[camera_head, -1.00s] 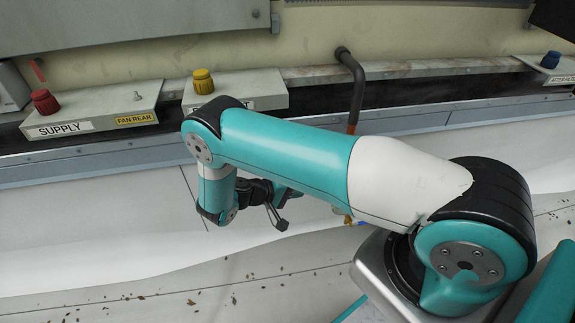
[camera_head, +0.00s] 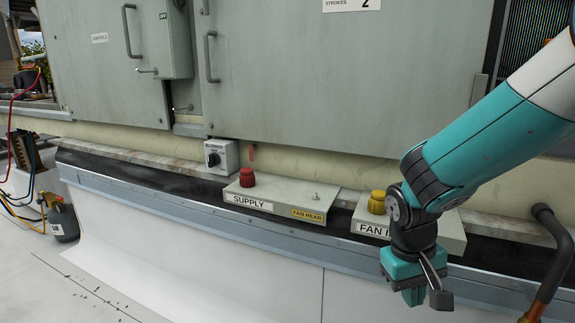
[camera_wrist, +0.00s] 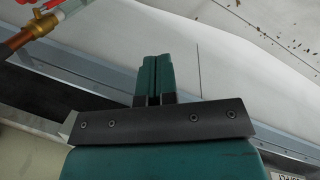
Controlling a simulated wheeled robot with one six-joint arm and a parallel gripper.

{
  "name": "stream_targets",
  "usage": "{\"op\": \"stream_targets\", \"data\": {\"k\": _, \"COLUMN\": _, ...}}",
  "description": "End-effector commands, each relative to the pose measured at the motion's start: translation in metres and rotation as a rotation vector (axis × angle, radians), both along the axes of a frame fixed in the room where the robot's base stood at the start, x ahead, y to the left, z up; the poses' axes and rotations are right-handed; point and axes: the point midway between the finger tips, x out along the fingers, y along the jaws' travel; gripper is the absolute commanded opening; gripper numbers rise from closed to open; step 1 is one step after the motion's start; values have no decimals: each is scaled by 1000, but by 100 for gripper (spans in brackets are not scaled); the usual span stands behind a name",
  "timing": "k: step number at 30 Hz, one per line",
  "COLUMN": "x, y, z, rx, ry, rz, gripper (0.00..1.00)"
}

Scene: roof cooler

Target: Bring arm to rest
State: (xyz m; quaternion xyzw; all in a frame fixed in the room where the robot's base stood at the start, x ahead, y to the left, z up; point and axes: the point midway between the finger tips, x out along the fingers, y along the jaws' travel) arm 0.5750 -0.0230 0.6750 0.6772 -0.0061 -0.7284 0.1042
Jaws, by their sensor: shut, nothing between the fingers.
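My gripper (camera_head: 412,292) hangs at the lower right in the head view, at the end of my teal arm, in front of the fan box with the yellow knob. In the wrist view its two teal fingers (camera_wrist: 153,80) are together with nothing between them. Below and beyond the fingertips is the pale roof surface. The gripper does not appear to touch anything.
A SUPPLY box with a red knob (camera_head: 247,177) and a fan box with a yellow knob (camera_head: 377,203) sit on the ledge. A copper pipe (camera_head: 548,270) rises at right. A grey switch box (camera_head: 221,156) is behind. Open roof (camera_head: 180,260) lies at left.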

Motion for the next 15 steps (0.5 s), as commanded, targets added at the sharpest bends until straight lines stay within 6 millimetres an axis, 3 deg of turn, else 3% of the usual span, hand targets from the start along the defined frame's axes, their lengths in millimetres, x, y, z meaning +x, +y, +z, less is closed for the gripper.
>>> {"op": "stream_targets", "data": {"k": 1, "x": -16, "y": 8, "z": 22, "rx": 70, "ry": -17, "rz": 41, "gripper": 0}}
{"op": "stream_targets", "data": {"k": 6, "x": -73, "y": 36, "z": 71, "rx": 274, "ry": -49, "rz": 200, "gripper": 0}}
{"op": "stream_targets", "data": {"k": 15, "x": -159, "y": 64, "z": 117, "rx": 494, "ry": -104, "rz": 426, "gripper": 0}}
